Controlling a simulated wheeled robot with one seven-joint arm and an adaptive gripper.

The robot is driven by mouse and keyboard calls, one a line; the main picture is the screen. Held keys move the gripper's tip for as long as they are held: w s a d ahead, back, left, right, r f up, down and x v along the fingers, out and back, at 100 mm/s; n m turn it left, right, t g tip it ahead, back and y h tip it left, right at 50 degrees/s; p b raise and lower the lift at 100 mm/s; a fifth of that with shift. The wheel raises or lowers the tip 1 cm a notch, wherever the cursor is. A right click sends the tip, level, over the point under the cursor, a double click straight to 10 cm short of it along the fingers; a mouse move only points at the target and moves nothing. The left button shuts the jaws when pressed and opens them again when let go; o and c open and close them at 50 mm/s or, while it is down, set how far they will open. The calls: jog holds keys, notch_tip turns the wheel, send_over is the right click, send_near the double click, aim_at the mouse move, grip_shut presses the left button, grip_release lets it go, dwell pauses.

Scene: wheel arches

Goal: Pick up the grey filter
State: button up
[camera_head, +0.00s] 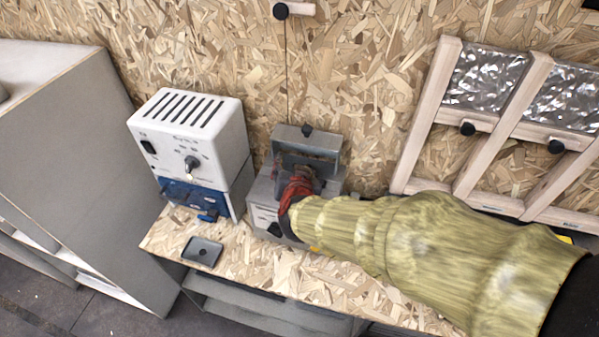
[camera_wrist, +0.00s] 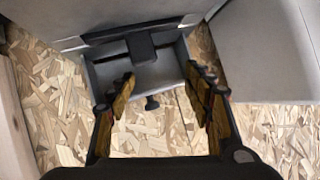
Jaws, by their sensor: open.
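No part is clearly labelled as the filter, so I cannot tell for sure which it is. A grey open-fronted metal piece (camera_head: 308,142) sits at the top of a grey boxy unit (camera_head: 262,190) by the wall. In the wrist view, a grey open box-like piece (camera_wrist: 165,75) with a dark block inside lies beyond my fingertips. In the head view, my gripper (camera_head: 299,187) is at the front of the grey unit, partly hidden by my sleeved arm.
A white vented machine (camera_head: 190,125) with a blue front part stands left of the grey unit. A small dark grey tray (camera_head: 202,251) lies on the chipboard bench (camera_head: 240,265). A wooden rack (camera_head: 425,115) leans at the right. A cable hangs from a wall knob (camera_head: 281,11).

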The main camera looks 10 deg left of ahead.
jog(key=s+f+h+p, duration=0.1)
jog(key=h, duration=0.1)
jog(key=s+a+f+t+h+p, duration=0.1)
jog(key=p, duration=0.1)
jog(key=shift+m+h, duration=0.3)
jog(key=shift+h, duration=0.1)
jog(key=shift+s+d+p, duration=0.25)
jog(key=shift+p, duration=0.2)
jog(key=shift+d+f+h, duration=0.15)
jog(key=shift+f+h, duration=0.05)
jog(key=shift+h, duration=0.2)
jog(key=shift+x, duration=0.8)
jog(key=x, duration=0.2)
jog(key=b+x, duration=0.1)
jog(key=x, duration=0.1)
jog(key=b+x, duration=0.1)
jog(key=x, duration=0.1)
jog(key=shift+w+r, duration=0.1)
jog(key=shift+r, duration=0.3)
jog(key=shift+c, duration=0.6)
grip_shut()
